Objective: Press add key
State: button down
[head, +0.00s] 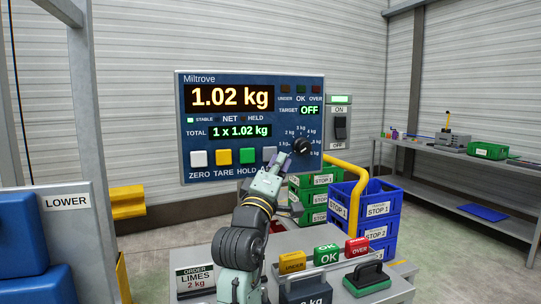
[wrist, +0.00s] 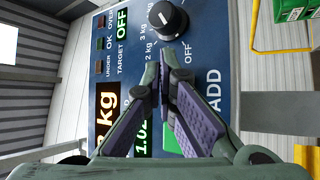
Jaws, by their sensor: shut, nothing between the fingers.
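The blue Miltrove panel (head: 228,88) shows 1.02 kg on its main display and 1 x 1.02 kg on its total line. The grey add key (head: 269,153) is at the right end of the key row, partly covered by my gripper (head: 281,160). In the wrist view the ADD label (wrist: 213,91) shows, but the key is hidden behind the fingers. My gripper (wrist: 160,72) is shut and empty, its tips in front of the panel between the key row and the dial. I cannot tell whether the tips touch the panel.
The white zero key (head: 199,158), yellow tare key (head: 223,156) and green hold key (head: 247,154) sit left of the add key. A black dial (head: 302,147) is close right of my gripper. Green and blue crates (head: 380,210) stand below right.

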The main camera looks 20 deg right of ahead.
jog(key=s, duration=0.4)
jog(key=shift+s, duration=0.1)
jog(key=shift+d, duration=0.1)
dwell(0.7)
